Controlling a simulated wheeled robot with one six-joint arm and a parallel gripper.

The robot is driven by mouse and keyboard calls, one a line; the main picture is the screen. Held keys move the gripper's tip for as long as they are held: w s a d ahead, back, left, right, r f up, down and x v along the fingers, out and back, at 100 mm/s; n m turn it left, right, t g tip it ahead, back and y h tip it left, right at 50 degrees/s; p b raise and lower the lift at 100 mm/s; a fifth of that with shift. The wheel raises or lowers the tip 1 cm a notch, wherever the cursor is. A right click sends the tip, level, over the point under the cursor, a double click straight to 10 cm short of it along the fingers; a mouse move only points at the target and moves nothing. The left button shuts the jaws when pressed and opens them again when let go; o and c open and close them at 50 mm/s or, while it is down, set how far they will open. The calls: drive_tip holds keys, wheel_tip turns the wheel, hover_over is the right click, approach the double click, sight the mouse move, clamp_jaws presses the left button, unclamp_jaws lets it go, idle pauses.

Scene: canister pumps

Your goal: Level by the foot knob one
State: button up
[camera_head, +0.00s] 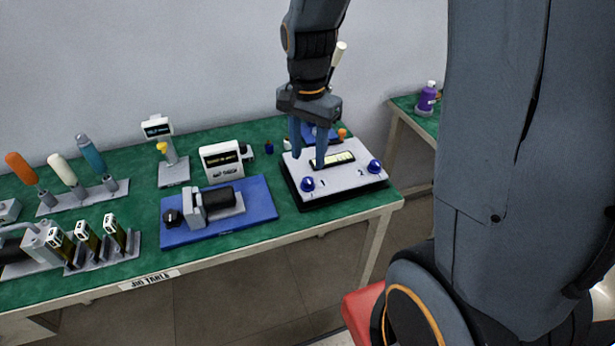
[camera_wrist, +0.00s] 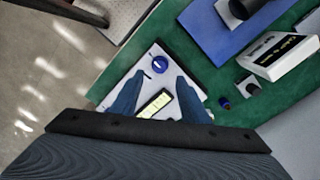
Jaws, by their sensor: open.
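The white levelling plate (camera_head: 345,183) sits on a dark base at the right end of the green table. Foot knob one (camera_head: 307,184) is blue and stands at its near left corner by the mark 1. In the wrist view, knob one (camera_wrist: 160,64) shows just beyond the fingertips. Knob two (camera_head: 375,166) is at the right by the mark 2. A yellow level vial (camera_head: 345,158) lies between; its bubble is too small to read. My gripper (camera_head: 308,160) points down over the plate, open and empty, behind knob one; the wrist view shows its two blue fingers (camera_wrist: 160,78).
A blue tray (camera_head: 262,207) with a pump is left of the plate. A white display box (camera_head: 221,160) stands behind it. Several screwdrivers (camera_head: 65,172) stand in a rack farther left. An orange-topped piece (camera_head: 342,133) is behind the plate.

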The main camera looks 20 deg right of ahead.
sight(308, 179)
drive_tip(key=shift+f+p, duration=0.45)
drive_tip(key=shift+f, duration=3.3)
clamp_jaws()
drive_tip(key=shift+n, duration=0.4)
